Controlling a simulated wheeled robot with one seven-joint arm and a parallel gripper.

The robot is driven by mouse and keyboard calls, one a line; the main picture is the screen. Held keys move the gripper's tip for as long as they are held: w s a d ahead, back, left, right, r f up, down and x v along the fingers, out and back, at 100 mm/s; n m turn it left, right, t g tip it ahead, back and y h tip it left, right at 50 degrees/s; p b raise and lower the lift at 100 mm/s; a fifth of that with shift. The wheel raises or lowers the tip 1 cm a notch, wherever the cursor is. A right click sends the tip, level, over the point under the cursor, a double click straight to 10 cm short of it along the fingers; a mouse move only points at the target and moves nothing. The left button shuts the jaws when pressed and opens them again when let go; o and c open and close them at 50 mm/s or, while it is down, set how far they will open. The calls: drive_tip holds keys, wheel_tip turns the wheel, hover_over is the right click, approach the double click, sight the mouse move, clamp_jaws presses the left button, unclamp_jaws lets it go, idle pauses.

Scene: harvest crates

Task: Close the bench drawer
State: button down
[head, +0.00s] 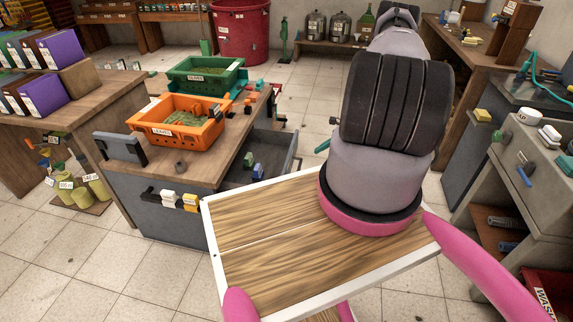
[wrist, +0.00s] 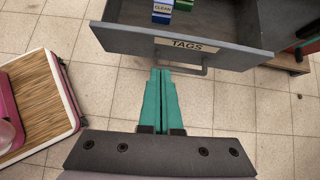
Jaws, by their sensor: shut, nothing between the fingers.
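The bench drawer (wrist: 130,40) is open, with a grey front labelled TAGS and a grey bar handle (wrist: 182,71). In the head view the drawer (head: 293,150) sticks out from the right side of the wooden-topped bench (head: 215,170). My gripper (wrist: 160,72) has teal fingers, shut together and empty. Its tips are just outside the drawer front, by the left end of the handle; I cannot tell if they touch. In the head view my arm hides most of the gripper.
Inside the drawer are a blue-and-white box marked CLEAN (wrist: 162,11) and a green one (wrist: 184,5). On the bench stand an orange crate (head: 180,137) and a green crate (head: 190,87). Tiled floor lies open before the drawer; a grey cabinet (head: 520,150) stands at right.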

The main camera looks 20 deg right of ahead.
drive_tip(key=shift+m, duration=0.4)
drive_tip(key=x, duration=1.4)
drive_tip(key=shift+s+a+r, duration=0.1)
drive_tip(key=shift+s+a, duration=0.15)
drive_tip(key=shift+s, duration=0.15)
drive_tip(key=shift+w+a, duration=0.4)
drive_tip(key=shift+a, duration=0.15)
drive_tip(key=shift+a, duration=0.15)
